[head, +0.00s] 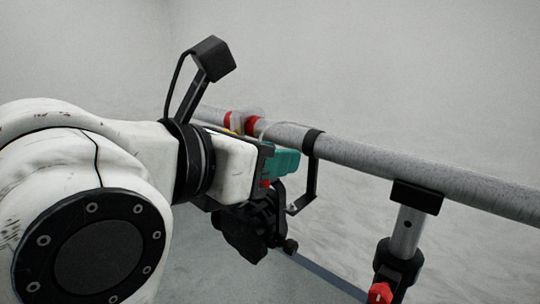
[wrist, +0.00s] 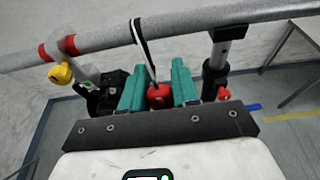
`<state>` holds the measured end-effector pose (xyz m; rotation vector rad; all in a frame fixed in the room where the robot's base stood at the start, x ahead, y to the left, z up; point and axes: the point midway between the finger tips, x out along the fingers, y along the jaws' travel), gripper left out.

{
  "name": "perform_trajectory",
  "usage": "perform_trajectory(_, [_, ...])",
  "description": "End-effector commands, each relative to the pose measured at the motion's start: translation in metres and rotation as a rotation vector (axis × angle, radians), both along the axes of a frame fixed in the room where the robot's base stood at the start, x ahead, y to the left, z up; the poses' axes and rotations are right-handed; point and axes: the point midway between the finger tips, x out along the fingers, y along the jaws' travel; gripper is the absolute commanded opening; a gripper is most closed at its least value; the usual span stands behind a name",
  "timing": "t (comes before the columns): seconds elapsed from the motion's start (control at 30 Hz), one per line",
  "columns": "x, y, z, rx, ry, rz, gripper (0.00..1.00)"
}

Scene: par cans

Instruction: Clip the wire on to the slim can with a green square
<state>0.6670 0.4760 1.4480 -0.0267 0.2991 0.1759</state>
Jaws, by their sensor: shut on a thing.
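The wire is a thin dark strap with a pale edge (wrist: 146,52), looped over the grey bar. It also hangs from the bar in the head view (head: 312,176). My gripper (wrist: 158,78) has its teal fingers on either side of a red piece (wrist: 159,97) at the wire's lower end and is shut on it, just below the bar. In the head view my gripper (head: 284,163) partly hides the bar. A black can (wrist: 104,94) hangs left of the fingers; a small green patch (wrist: 88,85) shows beside it. In the head view the dark can body (head: 245,230) is below my gripper, largely covered.
The grey bar (head: 420,175) runs across both views. A stand post with a red knob (head: 380,292) holds it at the right. A clamp with a yellow knob (wrist: 60,74) sits left of the fingers, near red bands. A table (wrist: 300,60) stands far right.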

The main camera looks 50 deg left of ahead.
Motion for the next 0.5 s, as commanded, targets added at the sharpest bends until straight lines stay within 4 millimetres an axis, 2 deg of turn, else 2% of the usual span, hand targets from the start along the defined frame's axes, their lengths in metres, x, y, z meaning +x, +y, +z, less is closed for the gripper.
perform_trajectory(0.5, [0.0,0.0,-0.013,0.0,0.0,0.0,0.0])
